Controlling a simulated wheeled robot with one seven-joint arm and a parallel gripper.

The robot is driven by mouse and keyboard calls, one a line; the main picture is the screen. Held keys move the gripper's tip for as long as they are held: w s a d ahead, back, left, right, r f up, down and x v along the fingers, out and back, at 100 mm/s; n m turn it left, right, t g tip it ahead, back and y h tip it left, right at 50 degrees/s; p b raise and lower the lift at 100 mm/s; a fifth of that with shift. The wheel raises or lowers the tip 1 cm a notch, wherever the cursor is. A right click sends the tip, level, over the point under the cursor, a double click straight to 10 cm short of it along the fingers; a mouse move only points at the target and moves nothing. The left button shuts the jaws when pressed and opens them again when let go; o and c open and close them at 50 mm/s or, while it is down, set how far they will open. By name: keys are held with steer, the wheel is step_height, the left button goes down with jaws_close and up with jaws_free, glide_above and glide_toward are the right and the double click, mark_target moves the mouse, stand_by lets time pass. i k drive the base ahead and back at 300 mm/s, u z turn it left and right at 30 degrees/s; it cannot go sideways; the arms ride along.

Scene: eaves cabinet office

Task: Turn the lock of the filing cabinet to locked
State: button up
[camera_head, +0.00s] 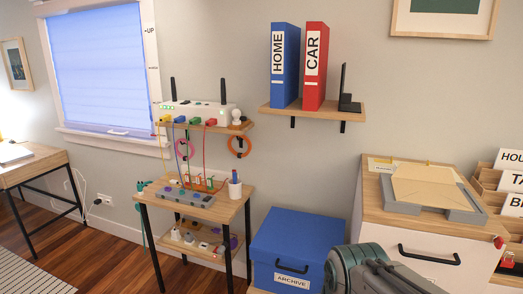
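The filing cabinet (375,205) stands at the right, with a wooden top and a white drawer front with a black bar handle (428,254). A small red part (498,242) sits at the upper right corner of its front; it looks like the lock, but it is too small to tell which way it is turned. Part of my arm (375,270) shows at the bottom, in front of the cabinet's lower left. My gripper's fingers are not in view.
Labelled wooden file trays (508,180) stand at the right. A shelf (310,111) with blue and red binders hangs above. Open floor (100,245) lies at the left.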

mark_target(498, 241)
steer(key=z, duration=0.6)
steer(key=k, duration=1.15)
steer(key=z, duration=0.65)
steer(key=i, duration=1.55)
steer(key=u, duration=0.45)
